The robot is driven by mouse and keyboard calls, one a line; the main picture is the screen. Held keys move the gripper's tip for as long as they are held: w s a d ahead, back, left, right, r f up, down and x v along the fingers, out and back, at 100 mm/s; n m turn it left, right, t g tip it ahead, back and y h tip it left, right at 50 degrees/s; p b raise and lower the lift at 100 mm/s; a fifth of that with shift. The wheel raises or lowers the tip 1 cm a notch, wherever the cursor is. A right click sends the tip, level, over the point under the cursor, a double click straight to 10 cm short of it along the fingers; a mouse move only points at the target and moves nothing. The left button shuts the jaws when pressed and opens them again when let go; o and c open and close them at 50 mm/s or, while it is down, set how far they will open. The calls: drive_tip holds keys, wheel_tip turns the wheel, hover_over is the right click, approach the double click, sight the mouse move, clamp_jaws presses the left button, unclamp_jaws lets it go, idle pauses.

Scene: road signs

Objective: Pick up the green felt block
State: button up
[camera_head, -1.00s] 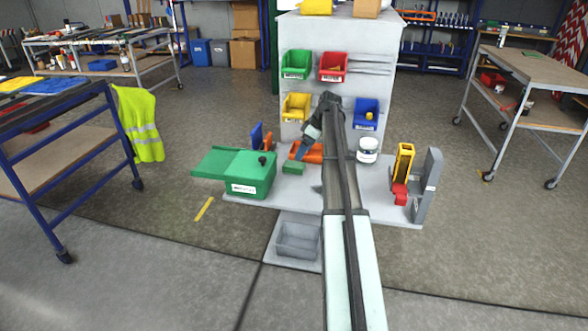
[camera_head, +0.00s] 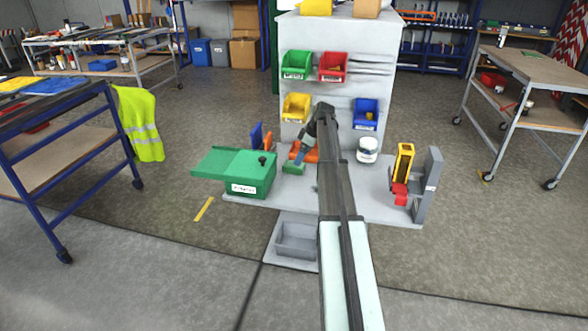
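The green felt block (camera_head: 293,168) is a small green block on the light grey worktop, just right of the green box. My gripper (camera_head: 299,160) points down at it from above and slightly right. The fingertips are close to the block's top; I cannot tell whether they touch it. The fingers are too small to show whether they are open or shut. My arm hides part of the worktop's middle.
The green box (camera_head: 250,180) stands left of the block. An orange item (camera_head: 311,156) lies just behind it. A white jar (camera_head: 368,149) and a yellow-and-red tool (camera_head: 402,175) stand at right. Coloured bins hang on the grey panel (camera_head: 385,60). A grey tray (camera_head: 296,239) sits in front.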

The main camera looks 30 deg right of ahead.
drive_tip(key=shift+x, duration=2.65)
drive_tip(key=shift+a, duration=0.15)
drive_tip(key=c, duration=1.1)
drive_tip(key=shift+s, duration=0.1)
drive_tip(key=shift+s+r, duration=0.15)
drive_tip(key=shift+r, duration=0.5)
wheel_tip(320, 180, up, 6)
drive_tip(key=shift+f, duration=0.15)
drive_tip(key=s+d, duration=0.2)
drive_tip(key=s, duration=0.4)
drive_tip(key=s+d, duration=0.2)
drive_tip(key=s, duration=0.4)
drive_tip(key=s+d, duration=0.2)
drive_tip(key=s, duration=0.4)
drive_tip(key=shift+s, duration=0.4)
